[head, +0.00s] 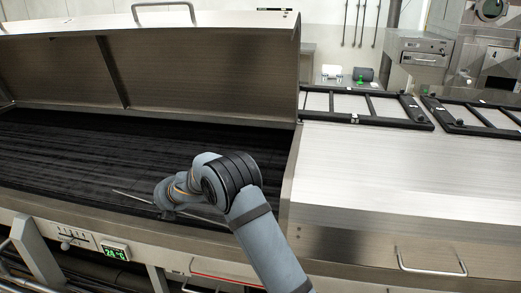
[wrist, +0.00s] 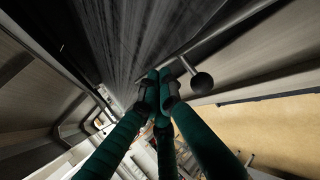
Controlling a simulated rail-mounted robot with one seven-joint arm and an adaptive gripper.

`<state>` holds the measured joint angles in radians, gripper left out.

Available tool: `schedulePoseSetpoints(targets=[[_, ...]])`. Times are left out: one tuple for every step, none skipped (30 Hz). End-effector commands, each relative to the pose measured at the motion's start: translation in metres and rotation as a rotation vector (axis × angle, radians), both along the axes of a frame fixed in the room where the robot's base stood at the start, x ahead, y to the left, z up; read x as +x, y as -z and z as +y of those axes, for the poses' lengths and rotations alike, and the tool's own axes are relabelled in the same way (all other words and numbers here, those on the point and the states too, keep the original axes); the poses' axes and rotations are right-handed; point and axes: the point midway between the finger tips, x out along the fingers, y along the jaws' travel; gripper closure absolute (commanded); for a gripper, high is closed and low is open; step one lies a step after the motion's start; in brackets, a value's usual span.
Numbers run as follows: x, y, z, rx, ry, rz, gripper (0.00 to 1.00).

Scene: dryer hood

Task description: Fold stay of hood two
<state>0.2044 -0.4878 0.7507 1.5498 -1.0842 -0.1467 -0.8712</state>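Hood two is the steel hood (head: 190,73) standing raised over the dark drying bed at the left. Its stay appears to be the thin metal rod (head: 130,194) low along the front edge of the opening. The rod (wrist: 225,37) also crosses the upper right of the wrist view, with a round dark knob (wrist: 202,82) on a short stem beside it. My gripper (head: 166,203) is at the rod, just inside the front edge. In the wrist view its teal fingers (wrist: 160,82) converge at the rod and look closed on it. The exact contact is partly hidden by the fingertips.
A closed steel hood (head: 400,175) with a front handle (head: 431,266) is at the right. Black frames (head: 365,106) lie behind it. The front rail carries a green display (head: 115,252) and a slider panel (head: 70,238). The dark bed (head: 80,145) is clear under the raised hood.

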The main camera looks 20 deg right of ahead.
Motion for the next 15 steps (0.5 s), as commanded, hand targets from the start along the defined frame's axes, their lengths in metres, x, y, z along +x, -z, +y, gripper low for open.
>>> schedulePoseSetpoints(targets=[[0.001, 0.011, 0.001, 0.001, 0.0, -0.001, 1.0], [0.001, 0.013, 0.001, 0.0, 0.0, -0.001, 1.0], [0.001, 0.016, 0.001, -0.001, 0.0, -0.002, 1.0], [0.001, 0.018, 0.001, -0.001, 0.0, -0.002, 1.0], [0.001, 0.02, 0.001, -0.001, -0.001, 0.0, 1.0], [0.001, 0.022, 0.001, -0.001, -0.001, 0.0, 1.0], [0.001, 0.023, 0.001, -0.001, 0.0, 0.001, 1.0], [0.001, 0.024, 0.001, 0.0, 0.001, 0.002, 1.0], [0.001, 0.025, 0.001, -0.001, 0.002, 0.002, 1.0], [0.001, 0.026, 0.0, -0.001, 0.003, 0.002, 1.0], [0.001, 0.026, 0.0, -0.001, 0.003, 0.002, 1.0], [0.001, 0.026, 0.0, -0.001, 0.003, 0.003, 1.0], [0.001, 0.026, 0.0, -0.001, 0.003, 0.003, 1.0], [0.001, 0.026, 0.0, -0.001, 0.003, 0.003, 1.0], [0.001, 0.026, -0.001, -0.001, 0.004, 0.003, 1.0]])
